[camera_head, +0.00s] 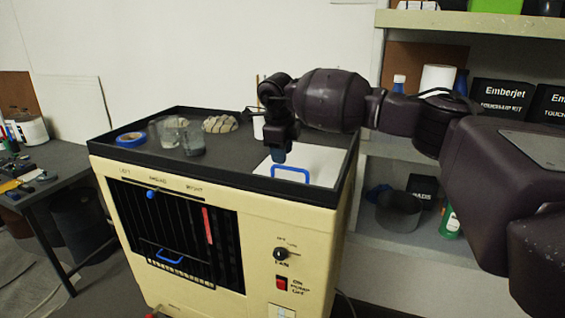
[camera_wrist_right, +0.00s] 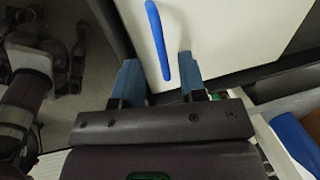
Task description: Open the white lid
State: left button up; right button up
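The white lid (camera_head: 325,163) lies flat in the right part of the machine's black-rimmed top, with a blue handle (camera_head: 290,171) near its front edge. My right gripper (camera_head: 278,155) points down just behind the handle in the head view. In the right wrist view, the gripper (camera_wrist_right: 158,75) has its two blue fingers spread apart. The blue handle (camera_wrist_right: 158,40) runs up from the space between the fingertips, over the white lid (camera_wrist_right: 225,35). I cannot tell whether a finger touches it. My left gripper is not in view.
The cream machine (camera_head: 300,235) has a black raised rim. Its top also holds blue tape (camera_head: 131,139), clear cups (camera_head: 192,140) and a grey-beige object (camera_head: 220,124). A shelf (camera_head: 470,25) stands right, and a workbench (camera_head: 50,170) stands left.

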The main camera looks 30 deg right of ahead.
aim_at(283, 166)
jog(key=shift+w+d+f, duration=0.1)
jog(key=shift+d+f, duration=0.05)
jog(key=shift+f, duration=0.75)
jog(key=shift+w+d+f, duration=0.1)
jog(key=shift+f, duration=0.75)
grip_shut()
